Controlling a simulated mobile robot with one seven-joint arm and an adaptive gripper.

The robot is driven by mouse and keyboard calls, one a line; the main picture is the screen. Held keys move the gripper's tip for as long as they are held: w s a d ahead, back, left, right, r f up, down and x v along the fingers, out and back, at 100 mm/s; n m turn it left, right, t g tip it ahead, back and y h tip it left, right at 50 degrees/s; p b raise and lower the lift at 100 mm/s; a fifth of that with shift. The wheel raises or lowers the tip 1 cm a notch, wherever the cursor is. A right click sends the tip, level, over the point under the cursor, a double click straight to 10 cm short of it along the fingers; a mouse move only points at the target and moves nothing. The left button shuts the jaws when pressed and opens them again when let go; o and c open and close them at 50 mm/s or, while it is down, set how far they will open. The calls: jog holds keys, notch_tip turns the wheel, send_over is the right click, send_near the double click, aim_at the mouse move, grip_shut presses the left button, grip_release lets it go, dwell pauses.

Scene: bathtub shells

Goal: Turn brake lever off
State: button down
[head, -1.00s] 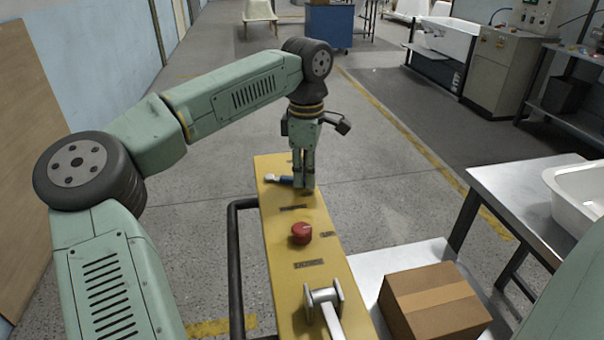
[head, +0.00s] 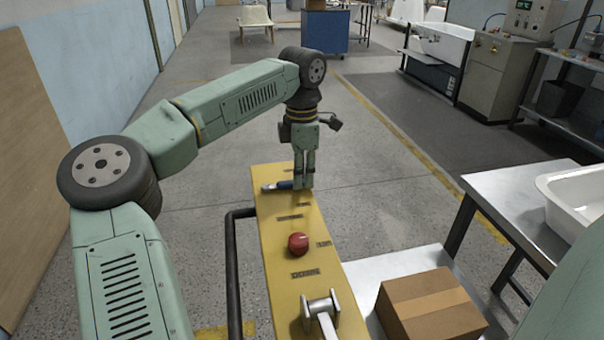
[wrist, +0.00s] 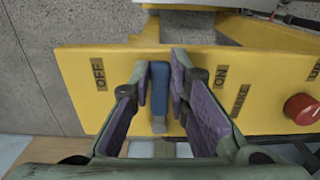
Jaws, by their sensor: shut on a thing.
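The brake lever has a blue handle (wrist: 158,82) with a grey end (wrist: 158,125). It sits at the far end of the yellow panel (head: 268,213). In the wrist view the handle lies between the OFF label (wrist: 99,73) and the ON label (wrist: 221,77). My gripper (head: 304,186) points down at the panel and is shut on the handle. In the wrist view its purple-padded fingers (wrist: 159,72) stand on either side of the handle.
A red button (head: 298,244) and a grey-white lever (head: 323,310) are nearer on the panel. A dark rail (head: 232,270) runs along its left side. A cardboard box (head: 430,305) stands to the right. A table with a white basin (head: 575,200) is farther right.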

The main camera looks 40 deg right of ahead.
jog(key=shift+w, duration=0.1)
jog(key=c, duration=1.5)
grip_release()
notch_tip(320, 180, up, 12)
